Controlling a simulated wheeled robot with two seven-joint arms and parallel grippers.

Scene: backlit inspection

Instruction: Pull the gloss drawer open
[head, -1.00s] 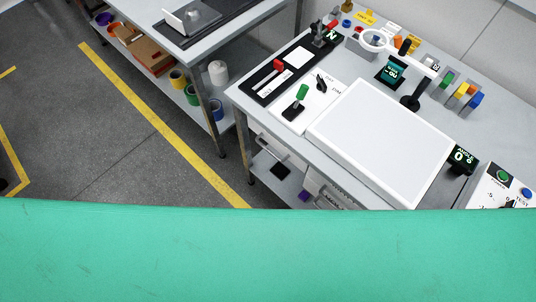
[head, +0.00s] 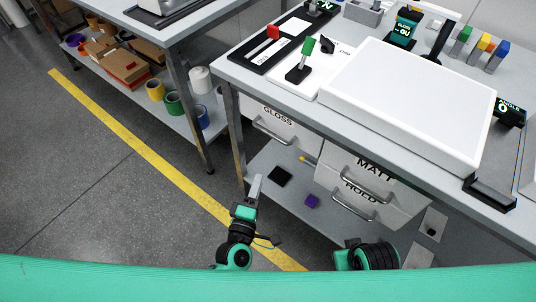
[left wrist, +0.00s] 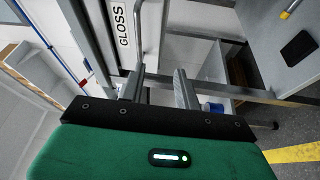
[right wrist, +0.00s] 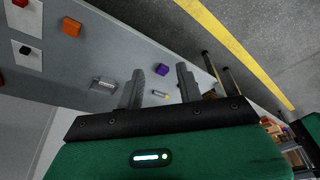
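The gloss drawer (head: 292,131) is at the left under the bench, its front marked GLOSS and its bar handle (head: 270,133) across it. It looks shut. My left gripper (head: 256,186) is below and slightly left of that handle, apart from it in the head view. In the left wrist view my left gripper (left wrist: 158,87) is open and empty; the GLOSS label (left wrist: 121,25) and handle (left wrist: 138,32) are ahead of its fingers.
MATT (head: 382,163) and HOLD (head: 345,197) drawers with bar handles are right of the gloss drawer. A bench leg (head: 233,130) stands close left of it. A lower shelf (head: 265,162) holds a black square and a purple block (head: 312,201). Floor at left is clear.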

